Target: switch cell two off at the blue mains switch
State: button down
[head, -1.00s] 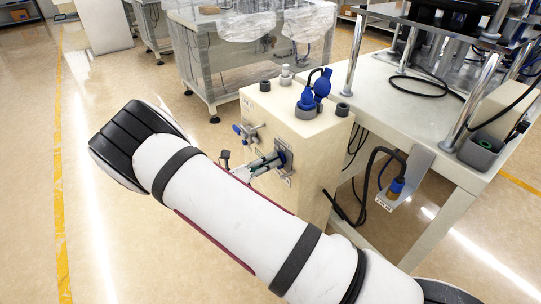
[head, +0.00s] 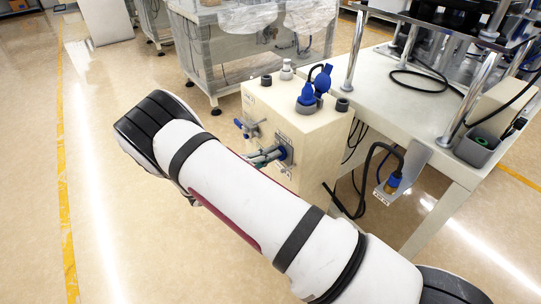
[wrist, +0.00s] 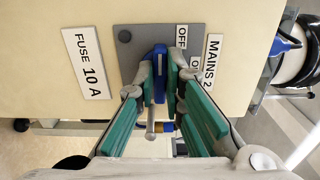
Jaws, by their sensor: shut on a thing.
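The blue mains switch (wrist: 160,72) sits on a grey plate (wrist: 128,62) on the cream cabinet. Its handle runs nearly up and down in the wrist view, and its lower part lies between the fingers. My gripper (wrist: 161,84) has green-padded fingers closed on both sides of this handle. My arm hides most of the gripper there.
A FUSE 10 A label (wrist: 86,63) is beside the plate. A white table (head: 410,100) stands to the right. Open floor lies left.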

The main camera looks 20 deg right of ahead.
jog(key=shift+a+f, duration=0.1)
dwell(0.4)
jog(key=c, duration=1.7)
grip_release()
jog(key=v, duration=1.2)
